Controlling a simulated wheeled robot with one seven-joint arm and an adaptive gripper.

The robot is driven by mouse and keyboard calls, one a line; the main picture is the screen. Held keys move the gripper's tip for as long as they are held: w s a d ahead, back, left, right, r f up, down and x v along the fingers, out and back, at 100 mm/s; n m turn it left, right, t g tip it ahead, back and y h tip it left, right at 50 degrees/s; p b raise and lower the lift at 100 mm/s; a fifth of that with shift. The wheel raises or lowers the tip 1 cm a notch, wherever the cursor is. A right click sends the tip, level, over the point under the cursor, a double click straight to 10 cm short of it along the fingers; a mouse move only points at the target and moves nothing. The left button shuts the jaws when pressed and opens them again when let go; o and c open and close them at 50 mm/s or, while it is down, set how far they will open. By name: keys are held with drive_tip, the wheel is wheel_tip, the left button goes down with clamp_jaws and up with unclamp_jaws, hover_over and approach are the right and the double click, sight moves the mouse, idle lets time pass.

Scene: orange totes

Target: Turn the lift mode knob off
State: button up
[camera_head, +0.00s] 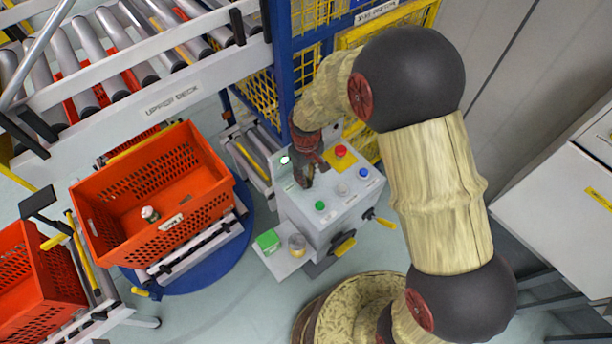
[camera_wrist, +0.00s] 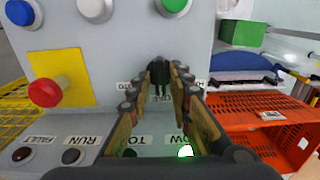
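The lift mode knob (camera_wrist: 160,69) is a small black knob on the grey control box (camera_head: 330,205). In the wrist view it sits between the tips of my gripper (camera_wrist: 163,74), one finger on each side. The gap is about as wide as the knob, and I cannot tell whether the fingers touch it. The labels by it are partly hidden by the fingers. In the head view my gripper (camera_head: 306,180) reaches down to the box's left part and hides the knob.
A red button on a yellow plate (camera_wrist: 46,91) stands left of my fingers, with blue, white and green (camera_wrist: 173,5) buttons beyond. A lit lamp (camera_wrist: 186,151) is near the right finger. An orange tote (camera_head: 165,185) and a roller conveyor stand left of the box.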

drive_tip(key=shift+o, duration=0.8)
drive_tip(key=shift+r, duration=0.4)
wheel_tip(320, 180, up, 11)
drive_tip(key=s+d+r+m+t+b, duration=0.2)
drive_tip(key=s+d+m+b, duration=0.1)
drive_tip(key=s+d+b, duration=0.4)
drive_tip(key=s+d+r+m+t+b, duration=0.3)
drive_tip(key=s+d+b, duration=0.4)
drive_tip(key=s, duration=0.6)
drive_tip(key=shift+d+m+t+b, duration=0.3)
drive_tip(key=shift+m+b, duration=0.1)
drive_tip(key=shift+b, duration=0.7)
